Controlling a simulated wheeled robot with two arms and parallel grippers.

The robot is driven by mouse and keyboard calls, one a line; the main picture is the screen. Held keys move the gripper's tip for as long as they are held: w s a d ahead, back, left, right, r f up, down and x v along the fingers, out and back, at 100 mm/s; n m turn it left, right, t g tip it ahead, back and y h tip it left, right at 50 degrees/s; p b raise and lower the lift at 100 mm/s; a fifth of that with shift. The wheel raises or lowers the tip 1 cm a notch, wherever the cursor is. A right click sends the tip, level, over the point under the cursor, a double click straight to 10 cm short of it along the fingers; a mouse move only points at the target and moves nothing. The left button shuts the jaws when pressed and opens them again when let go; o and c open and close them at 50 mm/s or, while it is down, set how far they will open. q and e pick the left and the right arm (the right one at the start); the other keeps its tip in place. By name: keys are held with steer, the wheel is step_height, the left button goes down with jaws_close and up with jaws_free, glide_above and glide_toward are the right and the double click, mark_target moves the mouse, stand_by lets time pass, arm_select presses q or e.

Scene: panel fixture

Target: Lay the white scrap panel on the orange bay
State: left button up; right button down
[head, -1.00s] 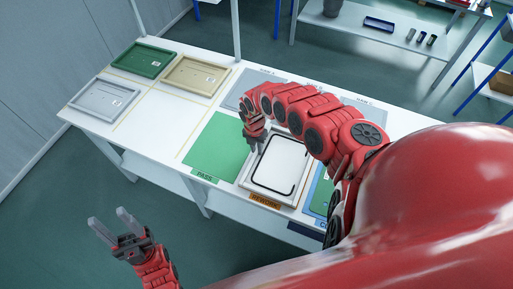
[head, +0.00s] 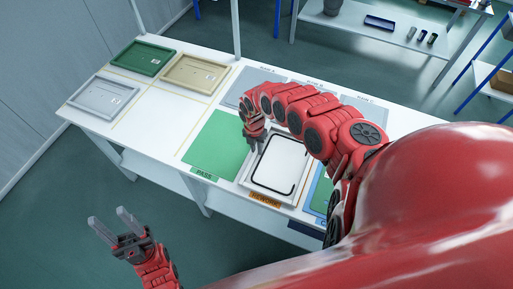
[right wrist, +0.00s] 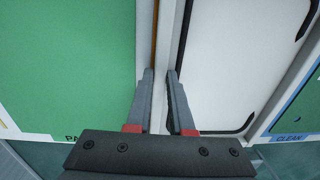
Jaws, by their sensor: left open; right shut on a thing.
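The white panel (head: 279,160) has a raised pale rim and a black line near its edges. It lies flat over the bay with the orange REWORK label (head: 265,199), covering nearly all of it. A thin orange strip (right wrist: 155,35) of that bay shows along the panel's left side in the right wrist view. I cannot tell whether the panel touches the surface. My right gripper (head: 253,143) is shut on the panel's left rim; its fingers (right wrist: 161,75) straddle that rim in the right wrist view. My left gripper (head: 111,226) is open and empty, off the table's front.
The green PASS bay (head: 216,146) is bare, left of the panel. The blue-edged CLEAN bay (right wrist: 293,125) is to its right. Green (head: 143,58), beige (head: 195,74) and grey (head: 103,96) trays stand at the left. Grey bays (head: 247,85) lie behind my right arm.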

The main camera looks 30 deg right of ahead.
steer(key=shift+f, duration=0.1)
steer(key=c, duration=0.7)
jaws_free()
steer(key=r+p, duration=0.1)
steer(key=r, duration=0.4)
steer(key=r+p, duration=0.1)
steer(key=r, duration=1.1)
steer(key=shift+w+a+r+p, duration=0.25)
steer(key=shift+a+p, duration=0.1)
steer(key=shift+p, duration=0.05)
